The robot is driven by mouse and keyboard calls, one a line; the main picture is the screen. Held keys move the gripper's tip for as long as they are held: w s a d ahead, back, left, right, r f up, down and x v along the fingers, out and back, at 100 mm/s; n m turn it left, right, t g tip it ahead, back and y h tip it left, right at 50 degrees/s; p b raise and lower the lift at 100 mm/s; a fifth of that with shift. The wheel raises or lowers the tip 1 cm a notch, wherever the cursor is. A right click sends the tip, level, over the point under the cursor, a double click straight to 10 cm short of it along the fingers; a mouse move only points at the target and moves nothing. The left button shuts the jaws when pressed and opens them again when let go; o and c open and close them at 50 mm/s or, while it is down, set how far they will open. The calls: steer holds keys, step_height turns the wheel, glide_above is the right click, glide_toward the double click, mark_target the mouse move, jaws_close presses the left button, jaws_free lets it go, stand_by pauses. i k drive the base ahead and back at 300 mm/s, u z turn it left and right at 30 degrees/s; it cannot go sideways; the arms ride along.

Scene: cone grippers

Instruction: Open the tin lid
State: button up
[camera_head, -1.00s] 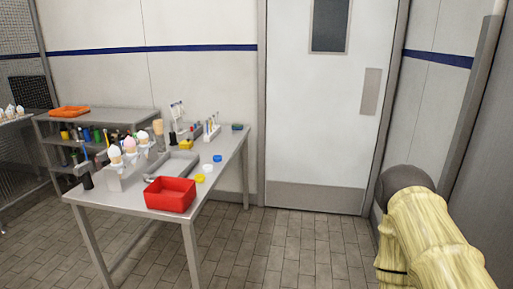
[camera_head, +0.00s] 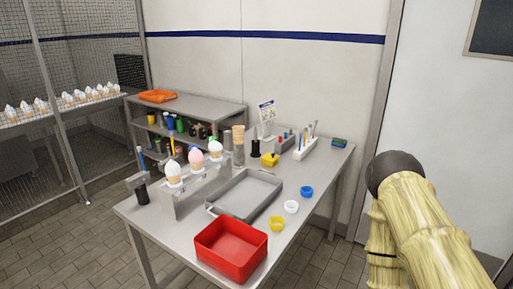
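Three small round items stand along the right side of the metal table (camera_head: 160,215): a blue one (camera_head: 306,192), a white one (camera_head: 291,207) and a yellow one (camera_head: 276,223). They are too small to tell whether any is a tin or a lid. A larger yellow item (camera_head: 269,160) sits further back, its shape unclear. My arm shows at the right in a pale yellow ribbed sleeve with a dark rounded joint, well apart from these items. My gripper is out of view.
A red bin (camera_head: 232,248) stands at the table's front corner, beside a grey tray (camera_head: 246,192). A holder carries several cones (camera_head: 196,158). A shelf (camera_head: 205,108) with an orange tray (camera_head: 158,96) stands behind. Tiled floor (camera_head: 62,225) is clear at front left.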

mark_target(271, 157)
steer(key=k, duration=0.4)
steer(key=z, duration=1.5)
steer(key=i, duration=1.7)
steer(key=u, duration=2.35)
steer(key=i, duration=0.25)
steer(key=u, duration=0.1)
